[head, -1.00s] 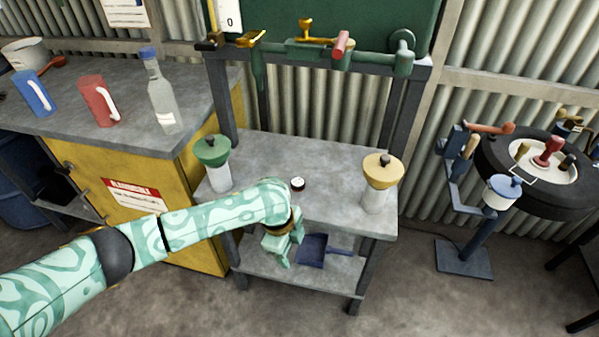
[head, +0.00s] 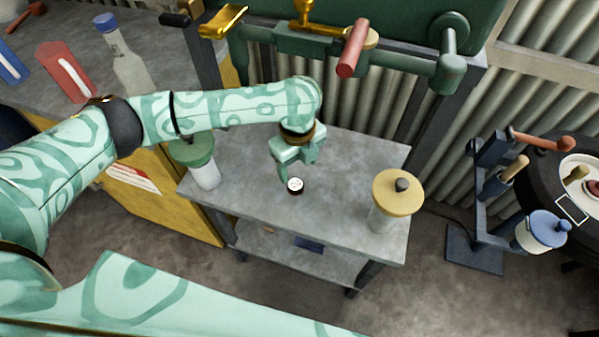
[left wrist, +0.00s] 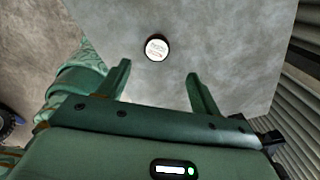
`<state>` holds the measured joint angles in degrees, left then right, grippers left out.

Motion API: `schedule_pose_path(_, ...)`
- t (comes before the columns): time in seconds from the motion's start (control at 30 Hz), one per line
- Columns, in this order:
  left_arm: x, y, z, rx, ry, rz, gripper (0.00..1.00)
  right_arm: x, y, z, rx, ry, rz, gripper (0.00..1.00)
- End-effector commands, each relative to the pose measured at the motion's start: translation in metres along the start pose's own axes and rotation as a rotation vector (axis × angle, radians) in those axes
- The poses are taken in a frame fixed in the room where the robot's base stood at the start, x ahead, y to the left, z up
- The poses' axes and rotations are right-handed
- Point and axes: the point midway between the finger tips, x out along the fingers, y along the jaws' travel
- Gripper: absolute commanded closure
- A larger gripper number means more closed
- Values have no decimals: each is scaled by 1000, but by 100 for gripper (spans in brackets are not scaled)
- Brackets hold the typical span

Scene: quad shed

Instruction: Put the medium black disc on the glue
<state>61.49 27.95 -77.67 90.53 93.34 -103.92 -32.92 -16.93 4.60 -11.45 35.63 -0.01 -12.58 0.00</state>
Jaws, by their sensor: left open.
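A small black round thing with a white, printed top (head: 295,186) stands on the grey metal table (head: 330,215). It also shows in the left wrist view (left wrist: 156,47), just beyond and between my fingertips. I cannot tell whether it is the black disc or the glue; no other clear candidate for either shows. My left gripper (head: 297,170) is open and empty, pointing down close to the small thing, apart from it in the wrist view. It shows there too (left wrist: 158,74). My right gripper is not in view.
A green-lidded jar (head: 195,155) stands at the table's left and a yellow-lidded jar (head: 395,200) at its right. A green pipe with a red handle (head: 352,50) runs above the back. The tabletop between the jars is mostly clear.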

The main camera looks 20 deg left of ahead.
Motion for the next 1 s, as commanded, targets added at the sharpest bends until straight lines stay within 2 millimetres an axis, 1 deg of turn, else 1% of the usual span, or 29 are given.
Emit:
schedule_pose_path(0.1, 16, 1, 0, 0, 2, 4, 35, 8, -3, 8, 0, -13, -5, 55)
schedule_pose_path(0.27, 33, 2, 1, 0, 2, 4, 35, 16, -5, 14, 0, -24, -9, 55)
schedule_pose_path(0.5, 73, 7, 4, 0, 2, 5, 35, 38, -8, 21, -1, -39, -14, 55)
schedule_pose_path(0.6, 77, 6, 4, 0, 0, 2, 35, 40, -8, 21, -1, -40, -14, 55)
schedule_pose_path(0.77, 74, 6, 4, 1, -1, 0, 35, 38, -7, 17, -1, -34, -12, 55)
schedule_pose_path(0.87, 74, 6, 4, 0, -1, 0, 60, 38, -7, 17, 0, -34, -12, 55)
schedule_pose_path(0.9, 74, 6, 4, 0, -1, 0, 71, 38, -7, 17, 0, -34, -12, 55)
schedule_pose_path(0.93, 74, 6, 4, 1, -1, 0, 80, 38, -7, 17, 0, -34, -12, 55)
schedule_pose_path(0.97, 74, 6, 4, 1, -1, 0, 83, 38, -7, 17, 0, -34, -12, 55)
schedule_pose_path(1.0, 74, 6, 4, 1, -1, 0, 83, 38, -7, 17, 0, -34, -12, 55)
